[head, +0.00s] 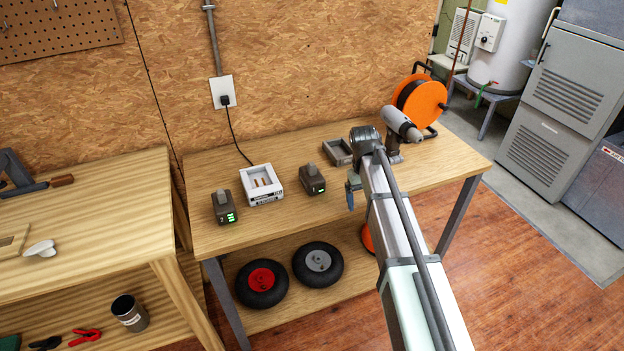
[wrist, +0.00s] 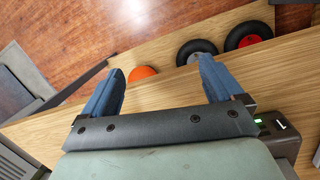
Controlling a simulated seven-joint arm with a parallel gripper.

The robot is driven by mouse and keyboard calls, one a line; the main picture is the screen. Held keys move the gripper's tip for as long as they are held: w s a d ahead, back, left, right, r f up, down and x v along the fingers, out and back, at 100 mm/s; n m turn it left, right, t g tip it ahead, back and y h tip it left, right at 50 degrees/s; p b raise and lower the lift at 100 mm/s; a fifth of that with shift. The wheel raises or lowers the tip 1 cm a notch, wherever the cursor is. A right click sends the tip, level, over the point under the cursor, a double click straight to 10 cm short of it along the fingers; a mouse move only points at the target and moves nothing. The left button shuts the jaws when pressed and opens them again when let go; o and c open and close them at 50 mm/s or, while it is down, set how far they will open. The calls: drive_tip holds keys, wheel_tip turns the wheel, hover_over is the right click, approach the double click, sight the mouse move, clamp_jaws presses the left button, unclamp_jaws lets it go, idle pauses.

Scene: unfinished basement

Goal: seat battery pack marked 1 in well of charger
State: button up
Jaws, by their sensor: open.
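The white charger (head: 263,184) stands on the workbench, its cable running up to a wall outlet; its open well shows orange contact strips. One dark battery pack (head: 312,180) stands right of the charger. It also shows at the right of the wrist view (wrist: 276,131), with a green light and what looks like a single white stroke. Another dark pack (head: 224,207), with green lights, stands left of the charger; its marking is too small to read. My gripper (wrist: 158,68) is open and empty above the bench, right of the right-hand pack; its blue fingers show in the head view (head: 352,190).
A grey open tray (head: 337,152) lies behind my gripper. A drill (head: 402,124) and an orange cable reel (head: 419,101) stand at the bench's right. Wheels (head: 262,283) lie on the lower shelf. The bench front between the packs is clear.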

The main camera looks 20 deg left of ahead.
drive_tip(key=w+a+r+n, duration=0.1)
drive_tip(key=w+a+r, duration=0.4)
drive_tip(key=a, duration=0.4)
wheel_tip(320, 180, up, 9)
drive_tip(key=n+y, duration=0.1)
drive_tip(key=y, duration=0.1)
hover_over(313, 163)
drive_tip(key=shift+w+r+t, duration=0.1)
drive_tip(key=shift+w+t, duration=0.05)
drive_tip(key=shift+t, duration=0.25)
wheel_tip(313, 163, down, 9)
drive_tip(key=shift+r, duration=0.15)
drive_tip(key=shift+s+a+f, duration=0.1)
drive_tip(key=shift+s+f, duration=0.1)
drive_tip(key=shift+f, duration=1.1)
drive_tip(key=shift+s+f, duration=0.15)
drive_tip(key=shift+f, duration=1.1)
drive_tip(key=c, duration=1.4)
drive_tip(key=shift+r, duration=0.1)
